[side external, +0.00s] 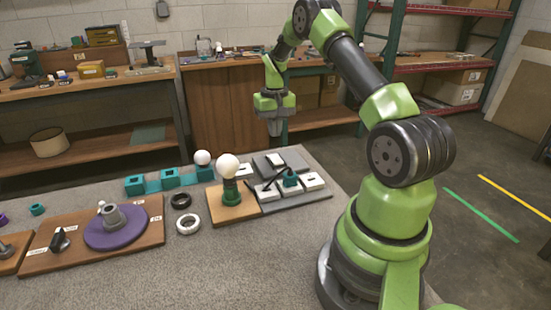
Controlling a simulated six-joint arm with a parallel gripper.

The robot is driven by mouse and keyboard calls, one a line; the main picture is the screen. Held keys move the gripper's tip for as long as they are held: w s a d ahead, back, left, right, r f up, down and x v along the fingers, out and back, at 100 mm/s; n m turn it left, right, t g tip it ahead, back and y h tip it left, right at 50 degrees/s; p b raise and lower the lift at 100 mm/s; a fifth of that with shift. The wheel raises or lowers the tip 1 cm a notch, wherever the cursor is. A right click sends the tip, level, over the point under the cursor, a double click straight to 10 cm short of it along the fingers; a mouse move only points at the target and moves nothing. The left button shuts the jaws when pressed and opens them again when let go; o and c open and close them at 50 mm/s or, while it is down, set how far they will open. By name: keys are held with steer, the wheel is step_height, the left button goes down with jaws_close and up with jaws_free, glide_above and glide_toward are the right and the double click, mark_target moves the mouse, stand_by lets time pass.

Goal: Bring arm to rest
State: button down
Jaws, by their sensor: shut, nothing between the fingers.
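My gripper (274,128) hangs at the end of my green and dark grey arm, pointing down in the upper middle of the side external view. Its fingers are together with nothing between them. It is above and behind the lamp parts, apart from them. A white bulb (228,166) sits upright on a green lamp base (233,192), which stands on a small wooden board (228,211). A second, smaller white bulb (202,157) sits on the right end of a teal holder row (170,178).
Right of the lamp is a grey tray (310,196) with white blocks. A black ring (181,201) and a white ring (188,224) lie left of it. A wooden board with a purple disc (110,237) is at left. The table front is clear. Workbenches (65,90) stand behind.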

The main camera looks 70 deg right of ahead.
steer(key=shift+r, duration=0.15)
steer(key=a+r+n+t, duration=0.2)
steer(key=a+r+t, duration=0.1)
steer(key=a+r, duration=1.35)
steer(key=s+a+r+n+t+y, duration=0.2)
steer(key=s+a+r+n+t, duration=0.1)
steer(key=s+a, duration=1)
steer(key=shift+s+a+r+t, duration=0.15)
steer(key=shift+s+r+t, duration=0.5)
steer(key=shift+s, duration=0.6)
